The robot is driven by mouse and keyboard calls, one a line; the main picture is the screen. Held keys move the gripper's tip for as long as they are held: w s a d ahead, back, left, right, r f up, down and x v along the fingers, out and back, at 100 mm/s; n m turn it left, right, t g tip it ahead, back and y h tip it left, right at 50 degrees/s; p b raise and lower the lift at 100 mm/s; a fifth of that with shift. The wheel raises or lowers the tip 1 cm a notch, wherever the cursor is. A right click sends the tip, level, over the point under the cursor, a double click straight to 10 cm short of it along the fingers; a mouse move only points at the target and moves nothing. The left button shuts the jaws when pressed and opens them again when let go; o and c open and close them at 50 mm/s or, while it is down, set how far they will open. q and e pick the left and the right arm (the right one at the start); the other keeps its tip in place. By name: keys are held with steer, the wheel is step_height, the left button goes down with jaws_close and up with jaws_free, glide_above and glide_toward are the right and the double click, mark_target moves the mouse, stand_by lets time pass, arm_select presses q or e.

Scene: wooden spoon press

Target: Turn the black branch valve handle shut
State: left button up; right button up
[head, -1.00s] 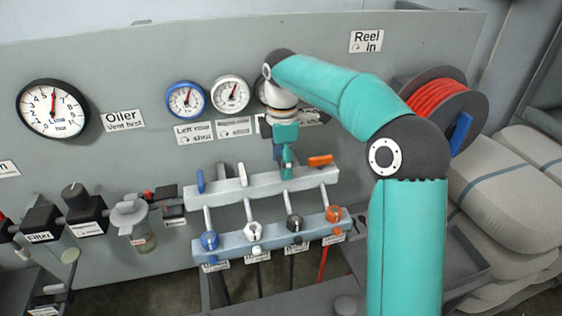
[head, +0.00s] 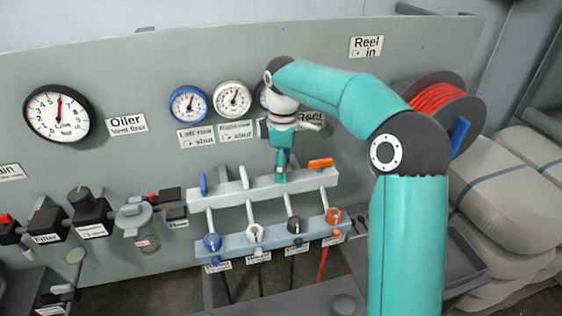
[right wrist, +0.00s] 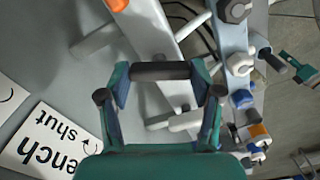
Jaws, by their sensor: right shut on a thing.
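My right gripper (head: 281,172) reaches down to the upper grey rail, at the third position from the left, and hides the handle there. In the right wrist view, the black branch valve handle (right wrist: 160,71) is a dark bar lying between the two fingers of my right gripper (right wrist: 161,84), one finger at each end. The fingers are shut on it. The bar lies at a slant to the rail in that view. A small teal and dark part at the right edge (right wrist: 298,70) looks like my left gripper; its jaws are too small to read.
On the upper rail (head: 228,190) stand a blue handle (head: 203,184), a white handle (head: 244,177) and an orange handle (head: 320,163), which lies along the rail. Below is a lower rail (head: 273,237) with several coloured knobs.

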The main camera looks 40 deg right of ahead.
steer(key=m+p, duration=0.1)
steer(key=m, duration=0.5)
steer(key=shift+w+d+r+m+p, duration=0.1)
steer(key=shift+r+m+p, duration=0.05)
steer(key=shift+m+p, duration=0.2)
steer(key=m, duration=0.3)
steer(key=shift+m+p, duration=0.4)
steer(key=shift+m, duration=1.35)
steer(key=o, duration=1.1)
steer(key=shift+o, duration=0.2)
step_height(320, 180, up, 12)
steer(key=shift+f, duration=0.2)
